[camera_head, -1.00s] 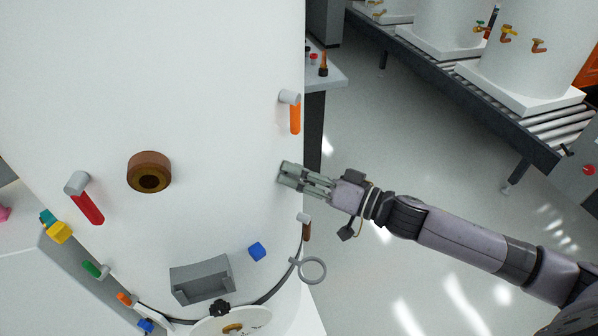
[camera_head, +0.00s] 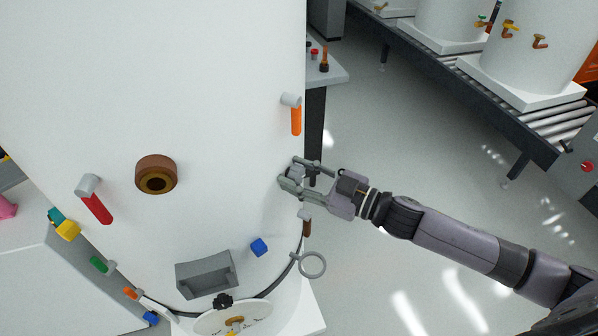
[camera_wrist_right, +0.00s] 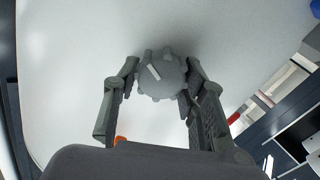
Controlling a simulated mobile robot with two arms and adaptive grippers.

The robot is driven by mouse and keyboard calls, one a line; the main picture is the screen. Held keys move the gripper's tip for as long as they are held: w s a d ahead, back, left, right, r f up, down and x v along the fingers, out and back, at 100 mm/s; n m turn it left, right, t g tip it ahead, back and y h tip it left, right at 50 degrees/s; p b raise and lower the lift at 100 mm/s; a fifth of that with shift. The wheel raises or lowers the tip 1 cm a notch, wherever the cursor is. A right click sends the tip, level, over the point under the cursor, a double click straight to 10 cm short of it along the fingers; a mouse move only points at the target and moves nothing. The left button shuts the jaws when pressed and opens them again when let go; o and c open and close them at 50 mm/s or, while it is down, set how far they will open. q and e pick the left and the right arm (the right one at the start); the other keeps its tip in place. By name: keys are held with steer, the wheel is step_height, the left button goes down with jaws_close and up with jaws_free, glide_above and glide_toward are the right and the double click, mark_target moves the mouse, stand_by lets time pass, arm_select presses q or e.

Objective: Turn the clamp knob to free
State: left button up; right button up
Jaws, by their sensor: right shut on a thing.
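A round grey lobed knob (camera_wrist_right: 162,76) with a white line on its face stands out from the white tank (camera_head: 225,75). The line runs at a slant in the right wrist view. My right gripper (camera_head: 288,172) is at the right side of the tank wall. Its two fingers are shut on the knob, one on each side in the right wrist view. In the head view the fingers largely hide the knob. My left gripper is not in view.
An orange-handled lever (camera_head: 296,118) is just above my right gripper. A grey ring (camera_head: 312,265) and a brown-handled part (camera_head: 306,228) are below it. A red-handled lever (camera_head: 97,208) and a brown round port (camera_head: 156,174) are to the left. Open floor lies right of the tank.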

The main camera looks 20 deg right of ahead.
steer(key=n, duration=0.5)
steer(key=shift+s+f+n, duration=0.1)
steer(key=shift+n, duration=0.2)
steer(key=n, duration=0.3)
steer(key=n+b, duration=0.1)
steer(key=n, duration=0.2)
steer(key=shift+a+f, duration=0.1)
steer(key=shift+f, duration=0.1)
steer(key=n+b, duration=0.2)
steer(key=n, duration=0.4)
steer(key=shift+f+n, duration=0.15)
steer(key=shift+n, duration=0.15)
steer(key=n+b, duration=0.1)
steer(key=n, duration=0.4)
steer(key=shift+n, duration=0.3)
steer(key=o, duration=1.2)
steer(key=shift+c, duration=0.2)
